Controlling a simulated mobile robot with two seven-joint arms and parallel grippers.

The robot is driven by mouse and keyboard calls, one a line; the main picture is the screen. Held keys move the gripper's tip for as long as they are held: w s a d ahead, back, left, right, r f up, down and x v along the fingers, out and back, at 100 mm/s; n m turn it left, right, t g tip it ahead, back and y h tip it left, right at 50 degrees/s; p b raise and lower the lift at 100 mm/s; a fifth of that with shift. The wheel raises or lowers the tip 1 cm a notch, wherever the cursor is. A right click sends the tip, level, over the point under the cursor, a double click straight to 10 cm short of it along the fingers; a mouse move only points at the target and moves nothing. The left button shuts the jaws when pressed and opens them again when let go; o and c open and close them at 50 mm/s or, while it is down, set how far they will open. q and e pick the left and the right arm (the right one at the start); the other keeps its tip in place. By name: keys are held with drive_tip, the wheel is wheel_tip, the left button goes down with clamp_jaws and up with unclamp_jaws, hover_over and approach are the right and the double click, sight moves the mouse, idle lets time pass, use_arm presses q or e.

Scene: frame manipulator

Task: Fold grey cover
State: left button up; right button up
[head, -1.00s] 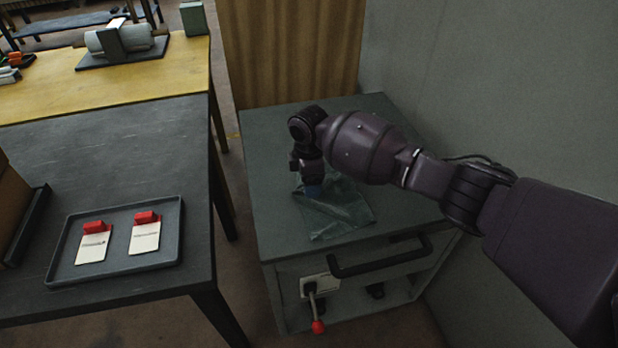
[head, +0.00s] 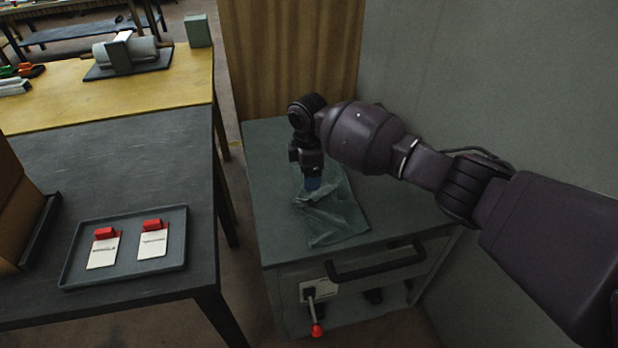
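The grey cover (head: 336,217) is a thin, glossy, crumpled sheet lying on top of the grey-green cabinet (head: 270,160). Its front corner lies close to the cabinet's front edge. The tip is at or just above the sheet. I cannot tell whether its fingers are apart or pinching the cover. My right arm comes in from the right and hides the cabinet's far right part. My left gripper is not in view.
The cabinet has a black bar handle (head: 376,264) and a red-knobbed lever (head: 316,328) in front. A grey wall stands on the right and a corrugated brown panel (head: 290,55) behind. On the left, a dark table holds a tray (head: 183,262) with two red-clipped white cards.

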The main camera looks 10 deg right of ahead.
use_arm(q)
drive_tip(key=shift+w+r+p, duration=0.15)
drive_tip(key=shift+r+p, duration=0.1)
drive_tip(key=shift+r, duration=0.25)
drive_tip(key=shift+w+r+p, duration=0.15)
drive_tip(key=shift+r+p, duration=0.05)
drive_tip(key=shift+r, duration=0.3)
use_arm(e)
wheel_tip(320, 180, up, 3)
drive_tip(key=shift+f, duration=0.2)
